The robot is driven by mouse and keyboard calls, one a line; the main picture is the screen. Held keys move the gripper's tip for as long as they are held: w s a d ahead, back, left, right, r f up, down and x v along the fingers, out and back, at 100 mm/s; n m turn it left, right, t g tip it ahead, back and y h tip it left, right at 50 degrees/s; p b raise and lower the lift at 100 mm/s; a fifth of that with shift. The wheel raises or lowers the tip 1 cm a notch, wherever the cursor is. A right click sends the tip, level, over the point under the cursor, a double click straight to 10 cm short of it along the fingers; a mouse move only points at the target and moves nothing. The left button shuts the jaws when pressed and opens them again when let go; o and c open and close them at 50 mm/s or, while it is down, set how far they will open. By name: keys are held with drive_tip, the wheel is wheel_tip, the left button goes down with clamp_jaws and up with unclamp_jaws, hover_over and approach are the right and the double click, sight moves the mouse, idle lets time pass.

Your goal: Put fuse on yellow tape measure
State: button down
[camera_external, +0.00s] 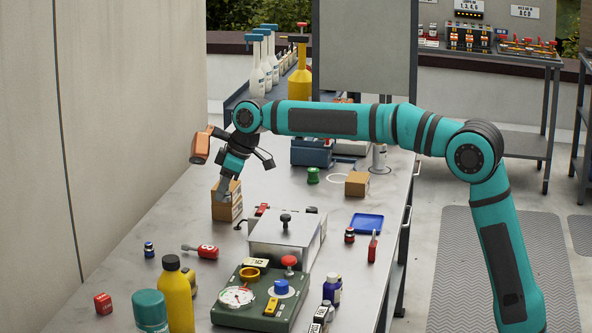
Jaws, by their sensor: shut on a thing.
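My gripper (225,190) points down in front of a small cardboard box (236,209) at the left of the metal table. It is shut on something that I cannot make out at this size. I cannot pick out the fuse with certainty. A small yellow and red item (190,277), partly hidden behind a yellow bottle (177,300), may be the yellow tape measure; its shape is unclear. My gripper is above and behind this item in the picture, well apart from it.
A grey metal box (285,243) with a black knob stands mid-table. In front of it is a green gauge panel (246,316). The left table edge runs along a wall.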

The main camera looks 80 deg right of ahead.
drive_tip(key=a+r+n+y, duration=0.1)
drive_tip(key=a+r+n, duration=0.15)
drive_tip(key=a, duration=1.35)
drive_tip(key=a+r+n+y, duration=0.15)
drive_tip(key=a+r, duration=0.25)
drive_tip(key=a, duration=1.2)
drive_tip(key=shift+g+h, duration=0.4)
drive_tip(key=shift+h, duration=0.05)
drive_tip(key=shift+f, duration=4.9)
drive_tip(key=shift+f, duration=0.1)
drive_tip(key=c, duration=1.2)
unclamp_jaws()
drive_tip(key=v, duration=1.2)
drive_tip(key=shift+d, duration=0.1)
